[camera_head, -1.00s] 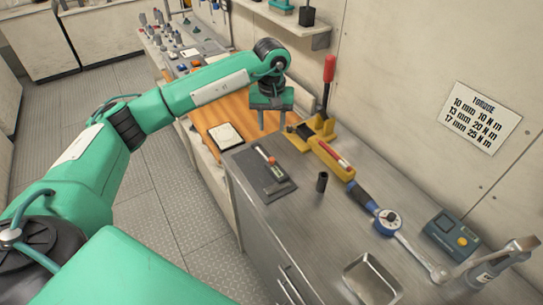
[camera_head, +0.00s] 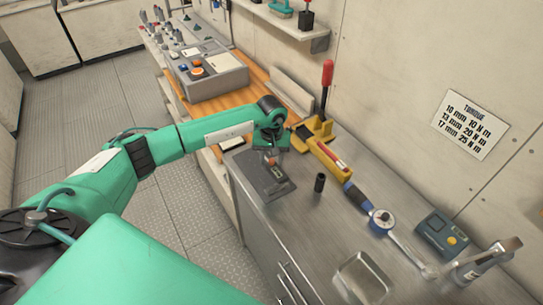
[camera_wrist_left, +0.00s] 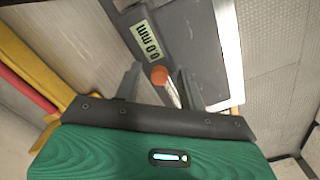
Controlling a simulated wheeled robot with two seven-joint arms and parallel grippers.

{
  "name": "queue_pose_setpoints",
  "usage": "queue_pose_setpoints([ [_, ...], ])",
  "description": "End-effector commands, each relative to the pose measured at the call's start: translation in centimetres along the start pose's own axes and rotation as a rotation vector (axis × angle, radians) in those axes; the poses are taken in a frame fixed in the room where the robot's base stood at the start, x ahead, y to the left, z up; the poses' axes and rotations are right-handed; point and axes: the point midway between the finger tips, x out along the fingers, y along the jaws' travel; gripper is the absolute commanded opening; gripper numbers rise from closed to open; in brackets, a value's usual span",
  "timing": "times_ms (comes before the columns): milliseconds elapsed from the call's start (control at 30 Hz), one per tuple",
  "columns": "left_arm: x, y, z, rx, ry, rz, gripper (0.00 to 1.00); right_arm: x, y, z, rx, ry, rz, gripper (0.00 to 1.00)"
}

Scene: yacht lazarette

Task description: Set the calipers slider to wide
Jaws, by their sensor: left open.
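The calipers (camera_head: 277,187) are a dark grey flat board lying on the metal bench top, with an orange slider knob (camera_head: 270,160). In the left wrist view the calipers' display (camera_wrist_left: 146,39) reads 0.0 mm, and the orange knob (camera_wrist_left: 158,74) shows just below it. My left gripper (camera_head: 271,152) is low over the far end of the calipers. In the wrist view its open fingers (camera_wrist_left: 159,86) stand on either side of the knob, with gaps to both. Whether they touch the board is unclear. My right gripper is not in view.
A yellow stand (camera_head: 318,130) with a red-handled tool is just behind the gripper. A black socket (camera_head: 319,183), a torque wrench (camera_head: 381,220), a metal tray (camera_head: 362,281) and a blue-grey device (camera_head: 441,234) lie to the right. The bench front is clear.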

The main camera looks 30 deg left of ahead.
Motion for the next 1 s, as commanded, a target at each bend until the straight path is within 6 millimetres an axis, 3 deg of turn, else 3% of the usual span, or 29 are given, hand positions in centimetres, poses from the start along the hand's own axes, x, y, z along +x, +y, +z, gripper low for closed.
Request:
queue_pose_setpoints([
  [167,0.0,0.0,0.0,0.0,0.0,0.0,0.41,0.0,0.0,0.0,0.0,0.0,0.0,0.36],
  [400,0.0,0.0,0.0,0.0,0.0,0.0,0.0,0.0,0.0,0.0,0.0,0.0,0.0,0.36],
  [667,0.1,-0.2,-0.3,-0.001,0.001,-0.001,0.0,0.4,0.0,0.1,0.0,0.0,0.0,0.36],
  [1000,0.4,-2.1,-3.0,-0.003,0.003,-0.001,0.0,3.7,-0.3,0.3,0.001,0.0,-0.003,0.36],
])
